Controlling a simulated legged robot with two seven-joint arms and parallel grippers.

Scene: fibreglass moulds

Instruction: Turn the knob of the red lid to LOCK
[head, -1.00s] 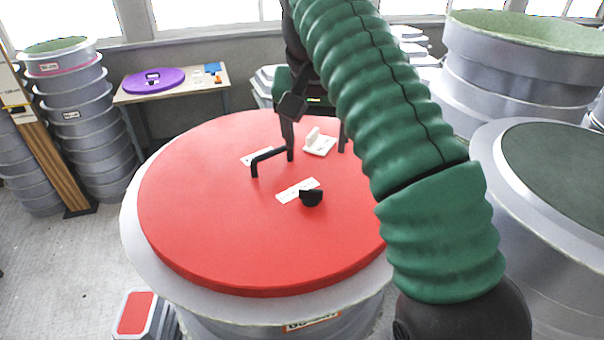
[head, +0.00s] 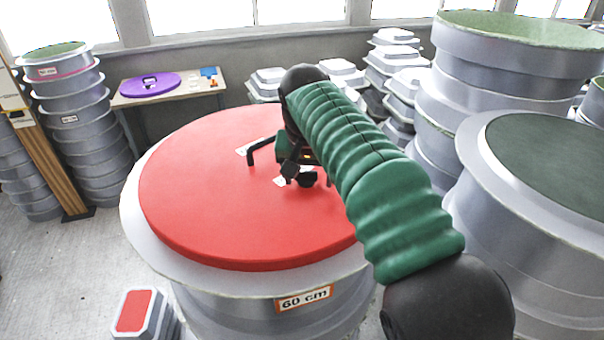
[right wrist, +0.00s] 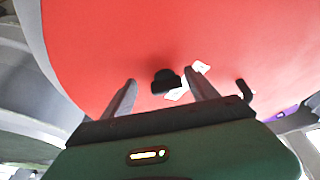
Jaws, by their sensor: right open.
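The red lid (head: 210,200) lies on a large round grey mould. Its black knob (head: 308,180) stands up from the lid beside a white label (head: 280,182), partly covered by my right gripper (head: 298,176). In the right wrist view the knob (right wrist: 165,84) shows between the two spread fingers of my right gripper (right wrist: 161,78). The fingers are open, with space on both sides of the knob; I cannot tell whether they are level with it. The label's writing is too small to read. My left gripper is out of view.
A black bar handle (head: 262,146) stands on the lid left of my right gripper, with another white label (head: 246,147) near it. Tall grey moulds (head: 520,90) crowd the right side. A purple lid (head: 150,84) lies on a table at the back left.

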